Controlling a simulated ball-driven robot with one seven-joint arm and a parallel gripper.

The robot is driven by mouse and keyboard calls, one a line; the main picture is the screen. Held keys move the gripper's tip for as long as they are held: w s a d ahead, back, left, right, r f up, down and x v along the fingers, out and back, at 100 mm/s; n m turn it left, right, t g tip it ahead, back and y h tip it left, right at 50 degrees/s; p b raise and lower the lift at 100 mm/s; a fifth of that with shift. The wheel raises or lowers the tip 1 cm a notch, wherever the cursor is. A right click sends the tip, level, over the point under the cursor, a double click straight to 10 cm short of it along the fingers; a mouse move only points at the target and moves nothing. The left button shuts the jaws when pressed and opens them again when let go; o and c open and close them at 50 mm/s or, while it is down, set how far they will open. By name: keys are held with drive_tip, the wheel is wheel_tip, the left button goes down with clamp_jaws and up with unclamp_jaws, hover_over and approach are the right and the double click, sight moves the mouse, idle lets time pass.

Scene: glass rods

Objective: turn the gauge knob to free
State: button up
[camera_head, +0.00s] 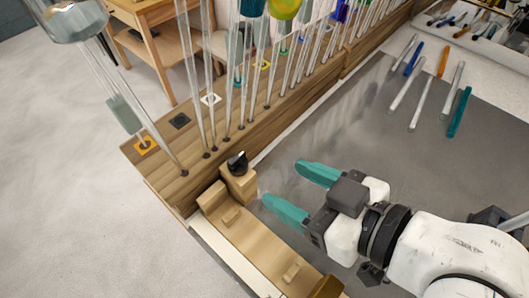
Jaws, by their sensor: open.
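The gauge knob (238,162) is a small black knob with a light mark on its top. It sits on a wooden block (239,184) at the near end of the wooden rack. The mark's setting is too small to read. My gripper (290,187) has teal fingers spread apart and empty. It is to the right of the knob, over the grey mat, with its fingertips pointing left toward the block. The fingers appear apart from the knob.
Upright glass rods (209,95) stand in the wooden rack (222,140) behind the knob, close to it. Loose glass and coloured rods (405,90) lie on the grey mat (330,115). A wooden gauge bed (245,235) with small pegs runs in front of the block.

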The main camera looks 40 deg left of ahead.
sight(239, 160)
drive_tip(key=p+x, duration=0.1)
drive_tip(key=x, duration=0.9)
drive_tip(key=shift+a, duration=0.25)
drive_tip(key=shift+c, duration=0.2)
drive_tip(key=c, duration=1)
